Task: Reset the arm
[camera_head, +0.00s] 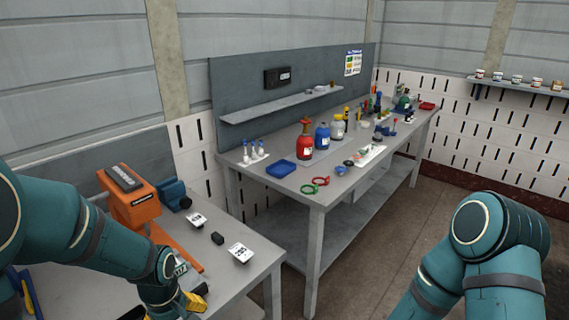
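My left arm (85,220) comes in from the left and bends down over the near table at lower left. Its wrist is low in the picture by the table's front part, and the gripper end is cut off or hidden at the bottom edge. A yellow piece (196,301) shows beside the wrist; I cannot tell what it is. My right arm (490,245) is bent at lower right, over the floor, and runs out of the bottom edge. My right gripper is not in view.
An orange machine (130,198) and white labelled cards (240,252) are on the near table (250,275). The long workbench (318,198) holds a red bottle (305,145), a blue bottle (322,136) and a blue tray (281,168). Floor (375,245) between bench and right arm is clear.

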